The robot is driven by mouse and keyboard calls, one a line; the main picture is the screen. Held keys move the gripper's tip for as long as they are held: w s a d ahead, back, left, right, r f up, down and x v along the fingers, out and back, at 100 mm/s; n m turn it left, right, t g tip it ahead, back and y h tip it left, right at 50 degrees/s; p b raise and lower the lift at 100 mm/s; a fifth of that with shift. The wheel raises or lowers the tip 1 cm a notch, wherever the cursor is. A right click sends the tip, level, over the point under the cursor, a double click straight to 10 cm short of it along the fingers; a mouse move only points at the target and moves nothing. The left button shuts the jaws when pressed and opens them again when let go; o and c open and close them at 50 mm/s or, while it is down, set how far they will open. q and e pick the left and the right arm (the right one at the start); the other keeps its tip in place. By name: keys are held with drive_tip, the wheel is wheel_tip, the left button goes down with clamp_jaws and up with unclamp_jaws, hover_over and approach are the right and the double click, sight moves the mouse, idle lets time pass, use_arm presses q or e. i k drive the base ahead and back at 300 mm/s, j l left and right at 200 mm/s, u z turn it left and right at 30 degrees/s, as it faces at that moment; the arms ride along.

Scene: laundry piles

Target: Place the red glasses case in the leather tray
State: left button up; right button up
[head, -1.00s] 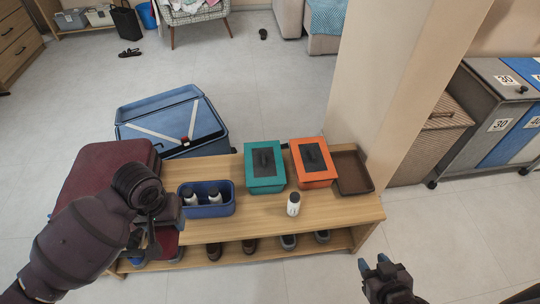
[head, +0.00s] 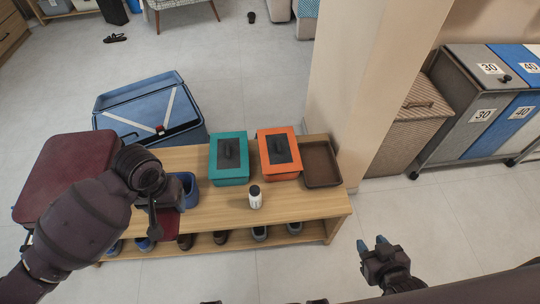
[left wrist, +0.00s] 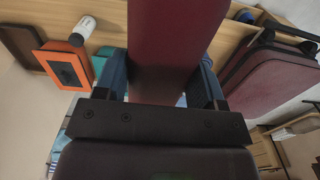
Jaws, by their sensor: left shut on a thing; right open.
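The red glasses case (head: 170,222) is in my left gripper (head: 154,222), at the front left of the wooden bench, partly hidden by my arm in the head view. In the left wrist view the dark red case (left wrist: 172,50) runs between the two blue fingers of my left gripper (left wrist: 165,85), which is shut on it. The leather tray (head: 322,172) is brown, shallow and empty, at the right end of the bench top. It also shows in the left wrist view (left wrist: 20,50). My right gripper (head: 376,246) is open and empty, off the bench at the right.
An orange lidded box (head: 280,155) stands just left of the tray, with a teal lidded box (head: 229,160) beside it. A white bottle (head: 255,200) stands in front. A blue bin (head: 190,190), a dark red suitcase (head: 75,175) and a pillar (head: 360,90) are nearby. Shoes sit on the lower shelf.

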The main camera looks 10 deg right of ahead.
sight(318, 165)
drive_tip(key=i+l, duration=0.1)
drive_tip(key=l, duration=0.25)
drive_tip(key=i+l, duration=0.1)
drive_tip(key=l, duration=0.25)
drive_tip(key=i+l, duration=0.45)
drive_tip(key=l, duration=0.2)
